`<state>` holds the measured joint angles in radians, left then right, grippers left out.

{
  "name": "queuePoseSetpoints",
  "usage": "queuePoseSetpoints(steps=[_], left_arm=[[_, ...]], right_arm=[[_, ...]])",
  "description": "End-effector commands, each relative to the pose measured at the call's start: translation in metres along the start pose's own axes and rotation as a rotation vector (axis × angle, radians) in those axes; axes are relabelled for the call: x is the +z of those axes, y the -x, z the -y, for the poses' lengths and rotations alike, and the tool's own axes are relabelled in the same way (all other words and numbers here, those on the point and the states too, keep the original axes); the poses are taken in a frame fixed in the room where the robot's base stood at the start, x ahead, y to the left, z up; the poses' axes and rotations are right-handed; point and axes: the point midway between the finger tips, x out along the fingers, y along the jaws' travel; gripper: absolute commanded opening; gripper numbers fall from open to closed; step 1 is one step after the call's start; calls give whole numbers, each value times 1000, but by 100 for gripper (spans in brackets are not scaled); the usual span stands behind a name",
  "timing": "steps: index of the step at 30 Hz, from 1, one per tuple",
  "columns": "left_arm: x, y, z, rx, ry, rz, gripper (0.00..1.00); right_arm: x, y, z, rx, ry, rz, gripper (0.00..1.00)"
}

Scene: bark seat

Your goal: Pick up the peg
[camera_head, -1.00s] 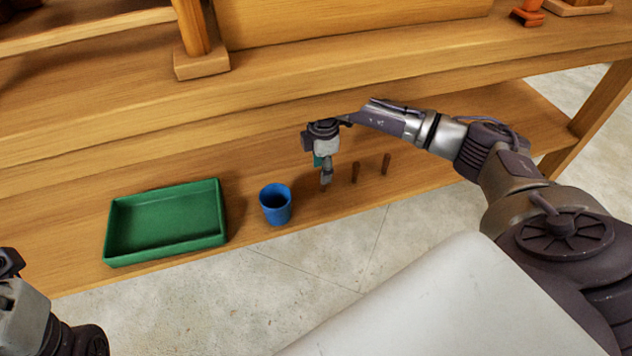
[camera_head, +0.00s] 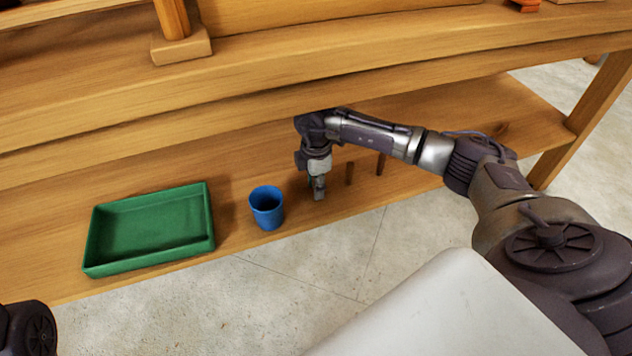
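Two slim brown pegs, a nearer one (camera_head: 350,172) and a farther one (camera_head: 381,163), stand upright on the lower wooden shelf. My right gripper (camera_head: 318,191) points down at the shelf, left of both pegs and right of the blue cup. Its fingers look close together, but their gap is too small to make out. Whether a peg is between or behind the fingers is hidden. My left gripper is out of view; only a dark part of my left arm shows at the lower left corner.
A blue cup (camera_head: 267,208) stands near the shelf's front edge. A green tray (camera_head: 92,250), which looks empty, lies farther left. The thick upper board (camera_head: 300,85) runs above and behind the lower shelf (camera_head: 455,110). The shelf right of the pegs is clear.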

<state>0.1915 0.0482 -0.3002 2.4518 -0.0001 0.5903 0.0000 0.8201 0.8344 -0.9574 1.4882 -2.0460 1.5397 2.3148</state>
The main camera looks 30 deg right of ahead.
Motion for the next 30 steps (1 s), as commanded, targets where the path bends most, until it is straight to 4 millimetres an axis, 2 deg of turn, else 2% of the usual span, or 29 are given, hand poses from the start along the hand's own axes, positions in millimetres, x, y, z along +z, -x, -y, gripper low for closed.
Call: queuePoseSetpoints(steps=[1, 4, 13, 17, 20, 30], left_arm=[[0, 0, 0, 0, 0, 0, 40], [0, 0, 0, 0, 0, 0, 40], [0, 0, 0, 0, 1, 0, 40], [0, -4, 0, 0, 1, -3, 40], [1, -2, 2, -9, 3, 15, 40], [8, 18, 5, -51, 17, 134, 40]], right_arm=[[0, 0, 0, 0, 0, 0, 20], [0, 0, 0, 0, 0, 0, 3], [0, 0, 0, 0, 0, 0, 2], [0, 7, 0, 1, 0, 0, 2], [0, 19, 0, 1, 0, 0, 2], [0, 84, 0, 1, 0, 0, 2]])
